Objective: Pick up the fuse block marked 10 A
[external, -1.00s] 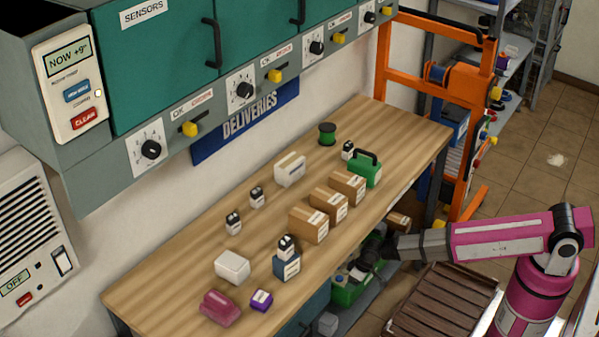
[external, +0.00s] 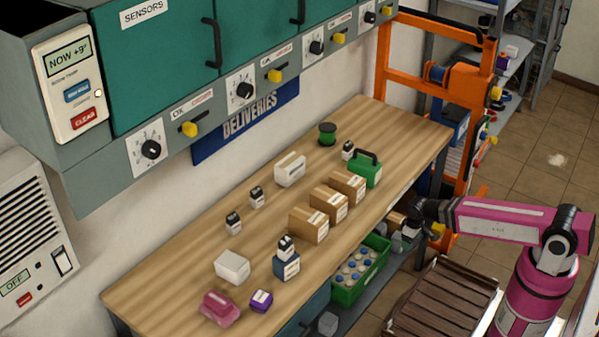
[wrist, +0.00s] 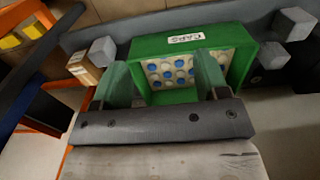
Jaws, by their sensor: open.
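Several small black-and-white blocks stand on the wooden bench in the external view: one (external: 233,223) at the left, one (external: 256,197) behind it, one (external: 286,247) on top of a blue box (external: 287,268), and one (external: 348,150) by the green case (external: 366,170). Their markings are too small to read, so I cannot tell which is 10 A. My gripper (external: 408,238) is beyond the bench's front edge, low at the right and apart from these blocks. In the wrist view my gripper (wrist: 163,82) is open and empty, with a green crate of caps (wrist: 190,43) beyond its fingers.
Cardboard boxes (external: 328,203) line the bench's front half. A white box (external: 233,266), pink object (external: 219,308) and purple block (external: 261,300) sit at its near end. The green crate (external: 345,294) is on the shelf below. A slatted wooden crate (external: 442,303) stands near my arm.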

